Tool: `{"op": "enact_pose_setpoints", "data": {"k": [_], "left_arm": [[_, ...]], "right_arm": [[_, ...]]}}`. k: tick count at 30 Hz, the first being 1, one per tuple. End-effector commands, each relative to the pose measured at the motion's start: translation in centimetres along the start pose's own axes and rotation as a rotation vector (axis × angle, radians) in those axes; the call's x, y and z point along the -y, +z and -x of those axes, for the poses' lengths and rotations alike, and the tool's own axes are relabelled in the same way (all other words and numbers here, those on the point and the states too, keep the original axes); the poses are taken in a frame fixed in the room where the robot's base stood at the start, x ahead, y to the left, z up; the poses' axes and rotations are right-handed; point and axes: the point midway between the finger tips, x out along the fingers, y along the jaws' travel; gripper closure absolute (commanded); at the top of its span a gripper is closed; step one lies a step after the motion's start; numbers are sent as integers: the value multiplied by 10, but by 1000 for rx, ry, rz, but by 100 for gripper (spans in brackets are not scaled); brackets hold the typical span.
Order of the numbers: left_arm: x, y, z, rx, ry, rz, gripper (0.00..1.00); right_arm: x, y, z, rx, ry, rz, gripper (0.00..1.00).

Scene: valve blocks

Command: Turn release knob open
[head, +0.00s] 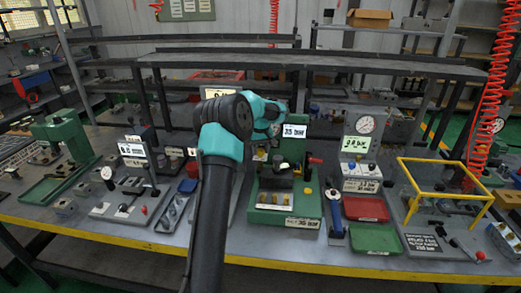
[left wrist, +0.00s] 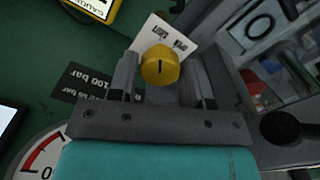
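In the left wrist view, a yellow round knob (left wrist: 160,65) with a dark mark on its face sits in front of a white label card (left wrist: 165,37). My left gripper (left wrist: 164,78) is open, with one dark finger on each side of the knob. The knob is nearer the left finger, and a gap shows at the right finger. I cannot tell whether the left finger touches it. In the head view my left arm reaches over the green valve block (head: 285,213) at the bench middle, and its own links hide the fingers. My right gripper is out of view.
A black "100 bar" label (left wrist: 88,88), a round gauge (left wrist: 38,158) and a yellow-cased device (left wrist: 97,8) lie around the knob. On the bench, a yellow frame (head: 445,163) stands right, and a green press (head: 62,135) left. Red (head: 365,208) and green (head: 375,239) trays are nearby.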

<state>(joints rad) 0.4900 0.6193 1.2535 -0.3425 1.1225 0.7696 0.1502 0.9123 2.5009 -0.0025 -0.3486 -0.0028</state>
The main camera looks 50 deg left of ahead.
Motion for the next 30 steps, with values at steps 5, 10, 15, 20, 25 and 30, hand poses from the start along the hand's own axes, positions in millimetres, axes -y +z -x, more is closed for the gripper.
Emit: {"op": "enact_pose_setpoints", "data": {"k": [5,10,15,20,25,30], "left_arm": [[0,0,0,0,0,0,72],[0,0,0,0,0,0,84],[0,0,0,0,0,-9,84],[0,0,0,0,0,-43,84],[0,0,0,0,0,-118,84],[0,0,0,0,0,-235,84]], "right_arm": [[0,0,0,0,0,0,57],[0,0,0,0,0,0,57],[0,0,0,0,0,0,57],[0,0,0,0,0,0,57],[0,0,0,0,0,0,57],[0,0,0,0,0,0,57]]}}
